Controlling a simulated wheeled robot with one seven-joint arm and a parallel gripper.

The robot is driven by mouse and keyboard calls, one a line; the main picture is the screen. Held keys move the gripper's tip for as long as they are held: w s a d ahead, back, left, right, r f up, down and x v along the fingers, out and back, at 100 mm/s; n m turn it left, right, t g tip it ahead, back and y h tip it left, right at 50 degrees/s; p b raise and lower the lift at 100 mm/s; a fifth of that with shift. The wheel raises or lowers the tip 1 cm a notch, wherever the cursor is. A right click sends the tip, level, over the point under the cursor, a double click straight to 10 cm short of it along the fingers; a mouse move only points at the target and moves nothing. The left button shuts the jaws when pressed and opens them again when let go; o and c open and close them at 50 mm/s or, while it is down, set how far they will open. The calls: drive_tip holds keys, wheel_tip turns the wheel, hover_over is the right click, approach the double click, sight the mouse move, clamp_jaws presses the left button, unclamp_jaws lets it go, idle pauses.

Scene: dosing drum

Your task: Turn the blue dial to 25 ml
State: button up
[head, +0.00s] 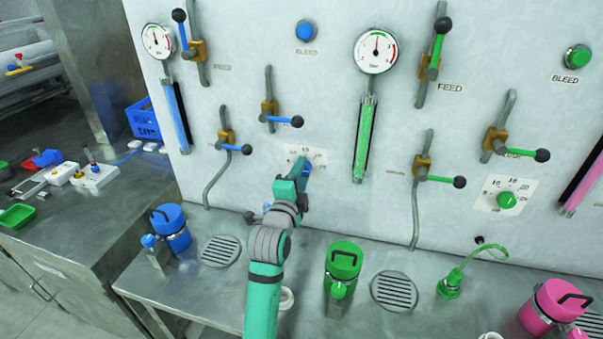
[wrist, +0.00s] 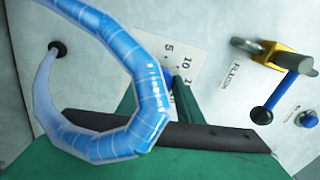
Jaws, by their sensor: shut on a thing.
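The blue dial (head: 307,167) is on the wall panel in the head view, in the middle of a white scale plate (head: 292,152) with printed numbers. My gripper (head: 301,174) is at the dial, shut on it, and covers much of it and the lower left of the plate. In the wrist view a small blue part of the dial (wrist: 168,77) shows beside my green finger, and the scale plate (wrist: 180,48) shows 5 and 10. The dial's pointer is hidden, so its setting cannot be read.
A blue ribbed hose (wrist: 120,45) loops close before the wrist camera. A blue-handled lever (head: 285,121) sits above the dial, another (head: 236,148) to its left. A green dial (head: 507,200) is far right. Blue (head: 171,228) and green (head: 343,262) canisters stand on the bench.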

drive_tip(key=shift+d+f, duration=0.1)
drive_tip(key=shift+d, duration=0.05)
drive_tip(key=o, duration=1)
drive_tip(key=shift+o, duration=0.2)
drive_tip(key=shift+s, duration=0.15)
drive_tip(key=v, duration=1)
drive_tip(key=shift+s, duration=0.3)
